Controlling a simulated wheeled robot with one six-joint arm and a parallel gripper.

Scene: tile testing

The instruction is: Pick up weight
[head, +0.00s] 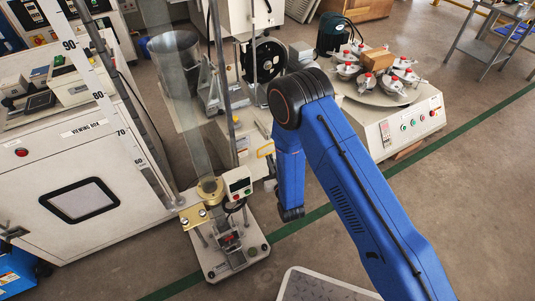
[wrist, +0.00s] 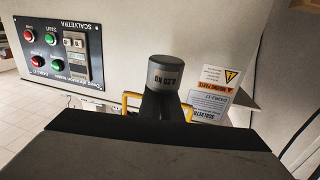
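In the wrist view, a short grey cylinder (wrist: 165,72), which looks like the weight, shows at the centre with dark upside-down lettering. Dark gripper parts (wrist: 160,104) taper up to it and meet its lower edge in the picture. I cannot make out two separate fingertips, nor whether they grip the cylinder. A yellow bracket or handle (wrist: 131,101) shows on both sides of these dark parts. In the head view, my blue arm hides the weight, and I cannot clearly make out my gripper there.
In the head view, a tall clear tube tester (head: 237,240) stands left of my arm. A round-topped machine (head: 410,125) stands right. Open floor (head: 480,190) lies right.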

